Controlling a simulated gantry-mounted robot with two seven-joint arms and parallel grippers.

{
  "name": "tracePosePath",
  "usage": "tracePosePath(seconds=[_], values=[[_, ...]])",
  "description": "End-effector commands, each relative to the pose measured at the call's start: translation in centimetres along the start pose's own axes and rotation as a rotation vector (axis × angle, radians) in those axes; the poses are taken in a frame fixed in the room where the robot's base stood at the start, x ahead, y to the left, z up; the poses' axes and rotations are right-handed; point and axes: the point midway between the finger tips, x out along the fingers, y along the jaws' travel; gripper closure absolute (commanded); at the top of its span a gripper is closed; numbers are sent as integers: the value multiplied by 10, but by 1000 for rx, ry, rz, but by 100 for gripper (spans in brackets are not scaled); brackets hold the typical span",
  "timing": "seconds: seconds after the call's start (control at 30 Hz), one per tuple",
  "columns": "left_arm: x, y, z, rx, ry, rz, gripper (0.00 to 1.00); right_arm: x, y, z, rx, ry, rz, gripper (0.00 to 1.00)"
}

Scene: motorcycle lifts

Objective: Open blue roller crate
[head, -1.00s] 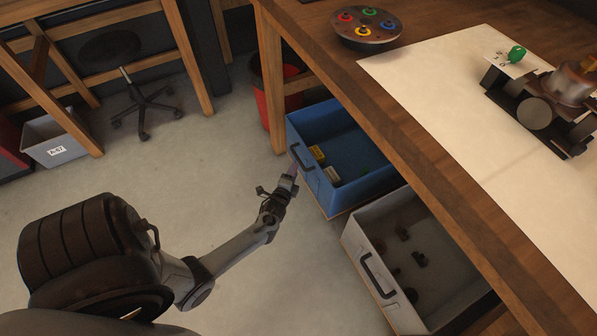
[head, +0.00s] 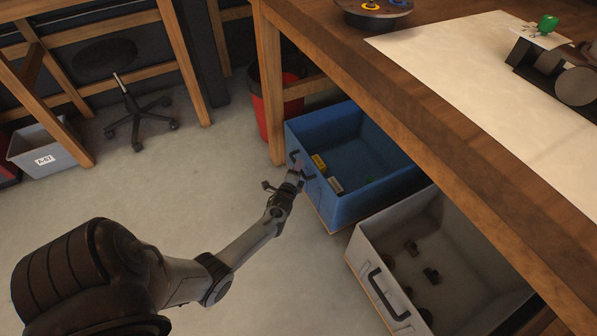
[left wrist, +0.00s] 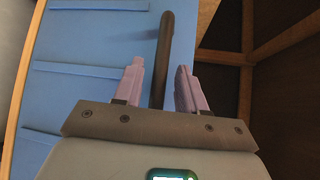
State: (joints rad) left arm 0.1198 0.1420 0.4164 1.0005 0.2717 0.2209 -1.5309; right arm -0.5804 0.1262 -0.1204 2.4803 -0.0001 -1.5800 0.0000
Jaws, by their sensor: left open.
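The blue roller crate (head: 322,203) stands on the floor under the workbench, open at the top, with a few small yellow and pale blocks inside. Its dark handle (head: 293,155) is on the front wall, partly hidden by my gripper. My left gripper (head: 297,170) is at this handle. In the left wrist view the gripper (left wrist: 159,85) is open, with its two pale purple fingers apart. The dark handle bar (left wrist: 165,45) runs between them, in front of the blue crate wall (left wrist: 85,45). I cannot tell whether a finger touches the bar. My right gripper is out of view.
A grey crate (head: 362,262) with dark parts stands right of the blue one. The wooden workbench (head: 440,165) overhangs both. A red bin (head: 259,115) stands behind the bench leg (head: 271,80). Clear floor (head: 200,200) lies left of the crates.

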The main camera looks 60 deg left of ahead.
Motion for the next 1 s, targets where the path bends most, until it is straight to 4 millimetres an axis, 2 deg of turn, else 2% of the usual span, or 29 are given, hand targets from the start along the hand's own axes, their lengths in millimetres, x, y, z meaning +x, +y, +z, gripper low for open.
tracePosePath(seconds=[0.03, 0.2, 0.5, 0.77, 1.0], values=[[5, 2, 0, 0, 0, -1, 60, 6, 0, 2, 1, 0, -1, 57], [13, 1, 0, 1, 1, 0, 60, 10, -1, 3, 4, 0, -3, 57], [14, 0, 0, 1, 0, 0, 60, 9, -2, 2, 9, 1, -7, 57], [14, 0, 0, 0, 1, 0, 99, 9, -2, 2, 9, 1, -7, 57], [14, 0, 0, 0, 1, 0, 100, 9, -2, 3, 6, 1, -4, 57]])
